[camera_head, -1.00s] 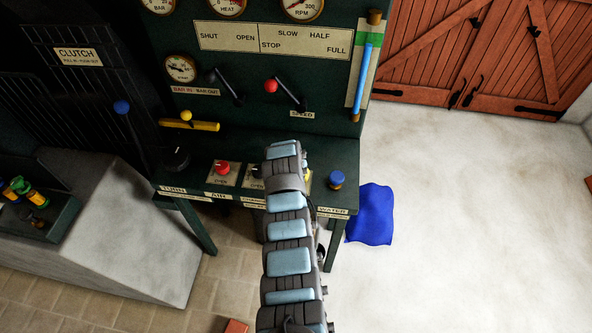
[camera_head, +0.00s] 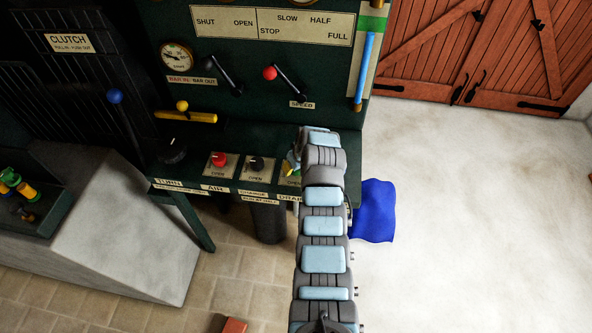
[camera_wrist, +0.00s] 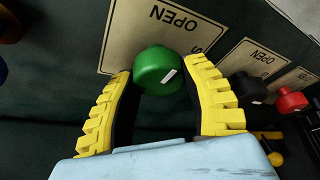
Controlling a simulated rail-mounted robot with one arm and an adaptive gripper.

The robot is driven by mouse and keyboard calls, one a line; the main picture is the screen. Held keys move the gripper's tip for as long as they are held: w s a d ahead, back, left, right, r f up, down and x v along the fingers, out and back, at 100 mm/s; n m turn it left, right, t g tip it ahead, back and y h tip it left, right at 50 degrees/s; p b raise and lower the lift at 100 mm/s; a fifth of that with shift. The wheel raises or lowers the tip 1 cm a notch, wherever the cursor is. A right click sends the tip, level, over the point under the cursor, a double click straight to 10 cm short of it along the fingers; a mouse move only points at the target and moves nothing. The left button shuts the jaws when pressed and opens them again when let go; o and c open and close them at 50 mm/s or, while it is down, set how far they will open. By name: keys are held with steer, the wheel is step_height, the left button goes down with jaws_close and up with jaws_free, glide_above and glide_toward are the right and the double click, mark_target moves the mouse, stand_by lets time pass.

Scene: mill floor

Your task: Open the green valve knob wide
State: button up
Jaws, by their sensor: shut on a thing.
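The green valve knob (camera_wrist: 157,70) is round with a white mark on its right side, seen in the wrist view. It sits in front of a cream plate (camera_wrist: 125,42) reading "OPEN", upside down in this view. The yellow ribbed fingers of my gripper (camera_wrist: 160,76) are on both sides of the knob, shut on it. The white mark points up and to the right. In the head view my arm hides the knob; only a bit of yellow finger (camera_head: 290,168) shows beside the arm at the bench's right part.
A black knob (camera_head: 256,164) and a red knob (camera_head: 219,160) sit left of my gripper on the green bench. Levers with a red ball (camera_head: 270,73) and a black ball (camera_head: 209,63) stand on the panel behind. A blue cloth (camera_head: 374,212) lies on the floor at right.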

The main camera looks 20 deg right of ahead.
steer(key=shift+f+n+b, duration=0.15)
steer(key=shift+n+b, duration=0.3)
steer(key=shift+n, duration=0.05)
steer(key=o, duration=1.2)
steer(key=shift+r, duration=0.2)
steer(key=shift+s+d+r, duration=0.1)
steer(key=shift+r, duration=0.3)
steer(key=v, duration=1.1)
steer(key=shift+d, duration=0.2)
